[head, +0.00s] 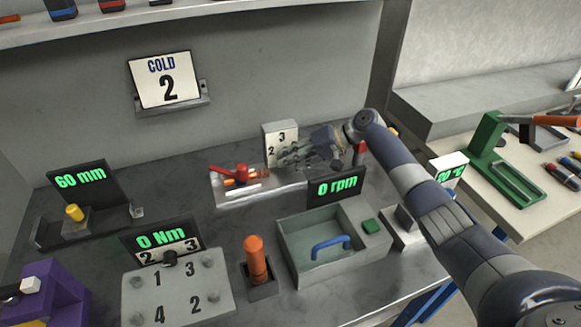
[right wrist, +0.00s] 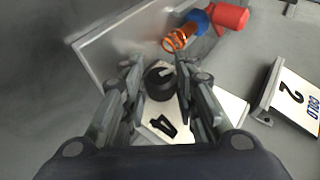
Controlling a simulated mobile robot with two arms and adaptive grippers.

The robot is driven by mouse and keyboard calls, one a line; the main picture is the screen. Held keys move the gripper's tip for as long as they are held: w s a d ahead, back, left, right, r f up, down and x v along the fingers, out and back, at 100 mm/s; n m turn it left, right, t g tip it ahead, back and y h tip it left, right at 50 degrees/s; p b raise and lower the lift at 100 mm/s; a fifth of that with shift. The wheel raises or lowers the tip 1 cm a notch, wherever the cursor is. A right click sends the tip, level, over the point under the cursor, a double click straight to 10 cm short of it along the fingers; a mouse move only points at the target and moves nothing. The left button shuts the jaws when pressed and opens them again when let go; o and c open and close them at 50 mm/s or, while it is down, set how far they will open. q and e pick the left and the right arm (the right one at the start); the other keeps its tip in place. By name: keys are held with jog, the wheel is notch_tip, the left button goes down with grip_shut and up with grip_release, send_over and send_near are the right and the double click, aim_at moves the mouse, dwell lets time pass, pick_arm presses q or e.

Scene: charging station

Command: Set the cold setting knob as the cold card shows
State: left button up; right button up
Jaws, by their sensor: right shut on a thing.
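The cold card (head: 166,80) is white, reads "COLD 2" and stands on a wall ledge; it also shows sideways in the right wrist view (right wrist: 293,98). A white dial plate (head: 281,131) with a 2 and a 3 stands upright at the back of the bench. My right gripper (head: 300,152) is in front of it and hides part of its face. In the right wrist view, the right gripper (right wrist: 160,80) is shut on a round black knob (right wrist: 160,88) with a small light mark on its upper right. A black digit lies below the knob. My left gripper is not in view.
A grey tray (head: 262,190) with a red-handled part lies beside the dial plate. The "0 rpm" display (head: 337,187) stands close below my right gripper. A grey basin (head: 315,262) and an orange handle (head: 256,258) are nearer. Another numbered dial is under the "0 Nm" display (head: 160,240).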

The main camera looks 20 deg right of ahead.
jog(key=shift+f+y+b, duration=0.1)
jog(key=shift+y+b, duration=0.3)
jog(key=shift+b, duration=0.1)
jog(key=o, duration=1.1)
jog(key=shift+c, duration=0.2)
jog(key=shift+d, duration=0.1)
jog(key=v, duration=1.2)
